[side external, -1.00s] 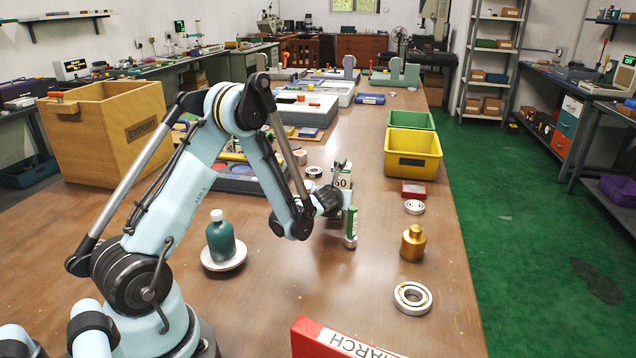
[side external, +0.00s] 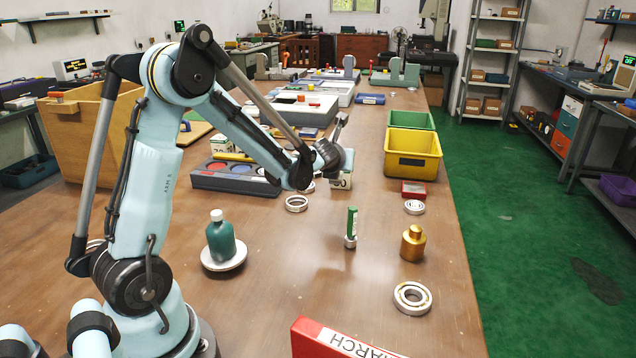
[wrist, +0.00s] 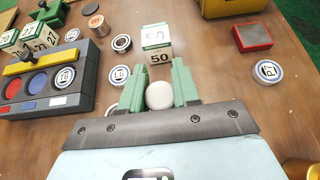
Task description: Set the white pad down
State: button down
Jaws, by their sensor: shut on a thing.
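The white pad (wrist: 159,95) shows as a pale round shape between the two green fingers of my gripper (wrist: 160,88) in the wrist view. My gripper is shut on it. In the side view the end of my arm (side external: 330,158) hides the pad and most of the fingers. A white and green block marked 50 (wrist: 158,43) stands just beyond the fingertips in the wrist view. It is partly hidden behind my wrist in the side view (side external: 342,181). How high the pad is above the table cannot be told.
A grey tray with coloured discs (side external: 232,182) lies left of my gripper. Bearing rings (side external: 297,203) lie nearby. A red box (side external: 413,190) and yellow bin (side external: 412,164) stand right. A green cylinder (side external: 351,224), gold bottle (side external: 412,243) and teal bottle (side external: 221,238) stand nearer, with bare table between.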

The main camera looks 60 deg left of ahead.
notch_tip(320, 180, up, 6)
jog(key=shift+d, duration=0.1)
jog(key=s+d+n+g+y, duration=0.3)
jog(key=s+d+n+g, duration=1)
jog(key=s, duration=0.5)
jog(key=shift+m+t, duration=0.4)
jog(key=shift+t, duration=0.2)
jog(key=a+f, duration=0.3)
jog(key=f, duration=0.1)
jog(key=a+f, duration=0.7)
jog(key=f, duration=0.1)
jog(key=shift+s+a, duration=0.25)
jog(key=shift+a, duration=0.15)
jog(key=shift+f, duration=2.05)
jog(key=c, duration=0.8)
grip_release()
jog(key=shift+f, duration=0.15)
